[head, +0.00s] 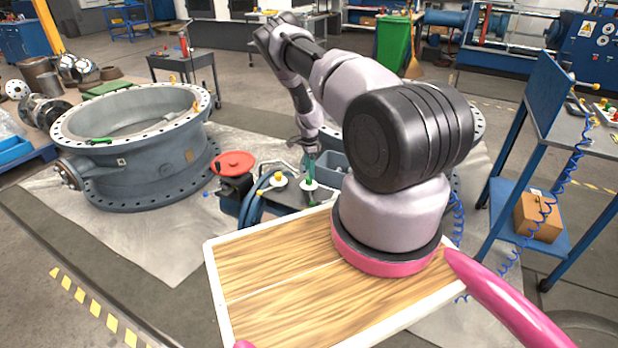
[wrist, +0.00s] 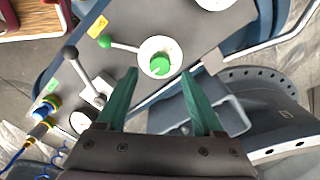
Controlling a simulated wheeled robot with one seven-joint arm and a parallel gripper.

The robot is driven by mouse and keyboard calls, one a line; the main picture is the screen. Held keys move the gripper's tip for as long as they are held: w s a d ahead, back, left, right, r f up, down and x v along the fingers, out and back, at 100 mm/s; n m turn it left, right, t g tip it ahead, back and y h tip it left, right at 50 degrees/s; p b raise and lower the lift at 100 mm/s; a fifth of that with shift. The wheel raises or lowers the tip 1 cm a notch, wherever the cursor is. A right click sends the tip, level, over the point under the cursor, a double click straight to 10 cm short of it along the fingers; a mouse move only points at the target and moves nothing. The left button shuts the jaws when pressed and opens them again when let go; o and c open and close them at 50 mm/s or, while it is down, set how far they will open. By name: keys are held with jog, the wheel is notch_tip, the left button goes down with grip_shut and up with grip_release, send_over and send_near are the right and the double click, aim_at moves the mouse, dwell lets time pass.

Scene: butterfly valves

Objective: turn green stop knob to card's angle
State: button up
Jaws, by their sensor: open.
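The green knob (wrist: 160,65) sits on a round white disc (wrist: 147,47) on the grey panel in the wrist view. A paler mark shows on its top. My gripper (wrist: 159,74) is open, with one teal finger on each side of the knob's lower part in the picture. Whether the fingers touch the knob cannot be told. In the head view my gripper (head: 310,172) points down at a white disc (head: 311,187) on the panel, and the knob is not clear there. No card with a readable angle can be made out; a small yellow tag (wrist: 97,27) is on the panel.
A large valve body (head: 140,160) stands farther left.

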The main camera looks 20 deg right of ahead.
aim_at(309, 180)
jog(key=shift+f, duration=2)
grip_shut()
jog(key=n, duration=0.5)
jog(key=shift+n, duration=0.3)
jog(key=n, duration=0.6)
